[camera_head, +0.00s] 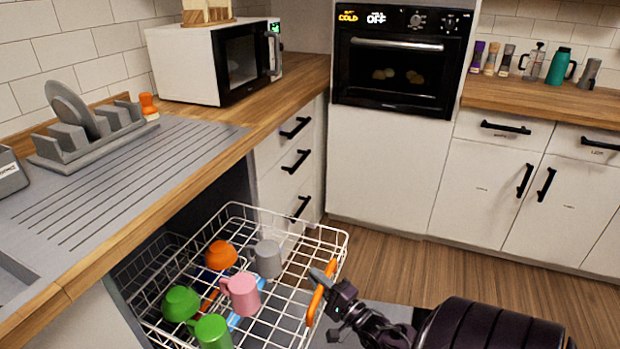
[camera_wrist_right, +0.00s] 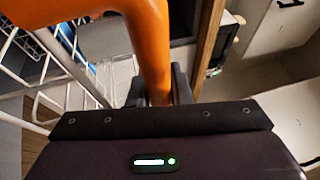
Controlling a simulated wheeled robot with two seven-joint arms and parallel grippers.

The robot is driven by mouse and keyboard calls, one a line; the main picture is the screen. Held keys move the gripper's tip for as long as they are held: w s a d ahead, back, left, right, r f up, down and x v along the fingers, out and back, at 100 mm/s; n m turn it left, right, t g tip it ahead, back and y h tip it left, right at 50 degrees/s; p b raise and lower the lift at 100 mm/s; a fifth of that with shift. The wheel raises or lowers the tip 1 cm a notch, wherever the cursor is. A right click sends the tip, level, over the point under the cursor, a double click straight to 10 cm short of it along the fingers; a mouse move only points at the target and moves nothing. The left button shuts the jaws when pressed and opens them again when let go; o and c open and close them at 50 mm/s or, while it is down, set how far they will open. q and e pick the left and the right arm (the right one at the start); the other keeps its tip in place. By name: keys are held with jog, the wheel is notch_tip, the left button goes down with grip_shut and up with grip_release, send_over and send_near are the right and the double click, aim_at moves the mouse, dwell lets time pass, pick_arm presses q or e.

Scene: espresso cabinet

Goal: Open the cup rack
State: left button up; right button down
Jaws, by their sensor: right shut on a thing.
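The cup rack (camera_head: 290,222) is a white wire basket, pulled out from under the counter in the head view. It holds an orange cup (camera_head: 221,254), a pink mug (camera_head: 243,293), a grey mug (camera_head: 267,258) and green cups (camera_head: 181,303). An orange handle (camera_head: 315,305) is on its front side. My right gripper (camera_head: 325,283) is shut on this handle, at the rack's right end. In the right wrist view the orange handle (camera_wrist_right: 150,45) runs down between the fingers, with white wires beside it. My left gripper is not in view.
The wooden counter (camera_head: 200,185) with a drainboard runs above the rack on the left. White drawers (camera_head: 290,160) with black handles stand behind the rack. An oven (camera_head: 400,65) is at the back. The wooden floor (camera_head: 390,265) right of the rack is clear.

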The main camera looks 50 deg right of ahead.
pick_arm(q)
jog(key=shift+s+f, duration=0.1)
pick_arm(e)
jog(key=shift+s+f, duration=0.1)
jog(key=shift+s, duration=0.05)
jog(key=c, duration=1.3)
grip_release()
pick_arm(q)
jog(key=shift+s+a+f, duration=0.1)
pick_arm(e)
jog(key=s, duration=0.2)
jog(key=s+f, duration=0.1)
jog(key=s, duration=0.4)
jog(key=shift+s+a+f, duration=0.15)
jog(key=shift+s+a, duration=0.15)
